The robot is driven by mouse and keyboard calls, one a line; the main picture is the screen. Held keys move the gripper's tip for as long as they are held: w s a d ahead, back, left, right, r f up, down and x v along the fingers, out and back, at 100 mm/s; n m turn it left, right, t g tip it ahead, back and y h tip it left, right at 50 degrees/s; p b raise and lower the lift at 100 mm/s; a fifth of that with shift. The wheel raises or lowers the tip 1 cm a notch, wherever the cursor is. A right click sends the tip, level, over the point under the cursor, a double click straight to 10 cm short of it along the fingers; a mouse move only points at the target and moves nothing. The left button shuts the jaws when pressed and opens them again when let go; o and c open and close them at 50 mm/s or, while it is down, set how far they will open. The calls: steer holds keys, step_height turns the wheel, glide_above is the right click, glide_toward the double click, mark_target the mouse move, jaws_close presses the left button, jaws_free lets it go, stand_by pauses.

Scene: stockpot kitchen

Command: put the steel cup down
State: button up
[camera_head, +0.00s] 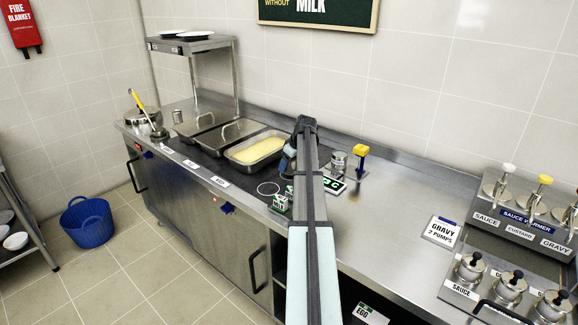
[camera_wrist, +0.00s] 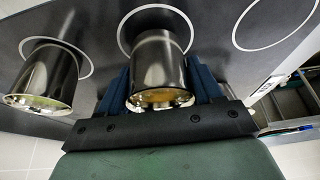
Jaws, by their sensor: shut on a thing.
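The steel cup (camera_wrist: 160,62) is a shiny open cylinder between the two dark blue fingers of my gripper (camera_wrist: 159,88) in the wrist view. My gripper is shut on it. The cup is upright over a white ring (camera_wrist: 122,38) on a dark surface. I cannot tell whether its base touches the surface. A second steel cup (camera_wrist: 44,78) stands to its left, by another ring, clear of the fingers. In the head view my arm hides the held cup; my gripper (camera_head: 290,160) is over the counter, and the second cup (camera_head: 338,161) shows right of the arm.
An empty ring (camera_wrist: 272,20) lies right of the held cup. In the head view, a pan of yellow food (camera_head: 258,149) stands left of my gripper. A yellow-topped holder (camera_head: 361,158) stands beyond the second cup.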

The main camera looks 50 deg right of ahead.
steer(key=shift+f, duration=0.35)
steer(key=shift+f, duration=0.1)
steer(key=o, duration=1.2)
steer(key=v, duration=1.2)
